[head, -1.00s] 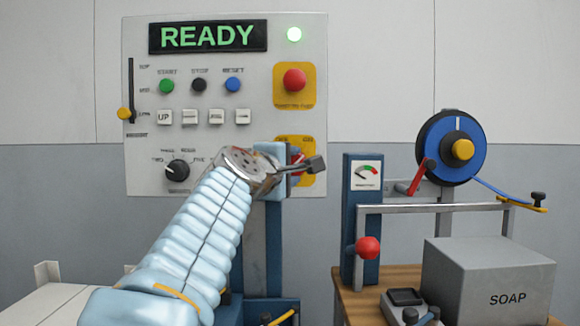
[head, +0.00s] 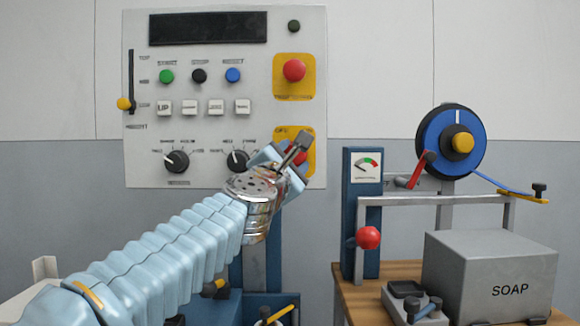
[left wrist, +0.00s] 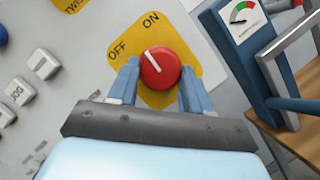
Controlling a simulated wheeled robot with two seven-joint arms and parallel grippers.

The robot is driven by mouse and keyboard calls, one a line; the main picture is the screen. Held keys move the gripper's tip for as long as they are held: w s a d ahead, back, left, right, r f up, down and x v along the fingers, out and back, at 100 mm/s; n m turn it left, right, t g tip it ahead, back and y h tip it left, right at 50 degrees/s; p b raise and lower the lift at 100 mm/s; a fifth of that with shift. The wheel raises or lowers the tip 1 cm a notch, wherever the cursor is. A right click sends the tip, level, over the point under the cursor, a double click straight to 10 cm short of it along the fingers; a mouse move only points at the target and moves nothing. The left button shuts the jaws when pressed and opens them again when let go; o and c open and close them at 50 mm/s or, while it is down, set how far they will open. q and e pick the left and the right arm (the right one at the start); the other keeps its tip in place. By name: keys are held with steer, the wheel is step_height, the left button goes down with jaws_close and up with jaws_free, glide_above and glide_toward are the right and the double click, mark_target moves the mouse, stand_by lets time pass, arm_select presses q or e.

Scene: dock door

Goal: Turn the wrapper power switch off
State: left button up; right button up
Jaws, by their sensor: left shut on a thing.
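The power switch is a red rotary knob (left wrist: 159,69) on a yellow plate (left wrist: 120,48) marked OFF and ON, seen in the left wrist view. My left gripper (left wrist: 156,78) is shut on the knob, one finger on each side. In the head view my left gripper (head: 285,160) covers most of the knob and its yellow plate (head: 307,146) at the panel's lower right. The display (head: 207,28) is dark and the round lamp (head: 294,26) is unlit. My right gripper is not in view.
The grey panel (head: 140,170) also carries a red stop button (head: 294,71), coloured push buttons, white keys and two black dials. To the right, a wooden table (head: 345,300) holds a grey SOAP box (head: 490,275) and a blue-reel wrapper (head: 440,145).

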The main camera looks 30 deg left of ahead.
arm_select(q)
steer(key=shift+w+d+f+n+b, duration=0.15)
steer(key=shift+f+n+b, duration=0.25)
steer(key=shift+n, duration=0.2)
steer(key=n+y+b, duration=0.1)
steer(key=n+b, duration=0.1)
steer(key=n, duration=0.1)
steer(key=n+y+b, duration=0.2)
steer(key=n, duration=0.1)
steer(key=shift+d+f, duration=0.15)
steer(key=n+y+b, duration=0.2)
steer(key=n, duration=0.2)
steer(key=shift+w+y+b, duration=0.1)
steer(key=shift+y+b, duration=0.2)
steer(key=shift+b, duration=0.1)
steer(key=shift+r+n+g+y+b, duration=0.25)
steer(key=shift+n+g+y+b, duration=0.25)
steer(key=shift+n, duration=0.7)
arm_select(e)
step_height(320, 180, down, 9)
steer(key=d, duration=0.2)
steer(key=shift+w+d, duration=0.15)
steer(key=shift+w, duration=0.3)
arm_select(q)
steer(key=shift+r, duration=0.1)
steer(key=o, duration=1)
steer(key=shift+o, duration=0.2)
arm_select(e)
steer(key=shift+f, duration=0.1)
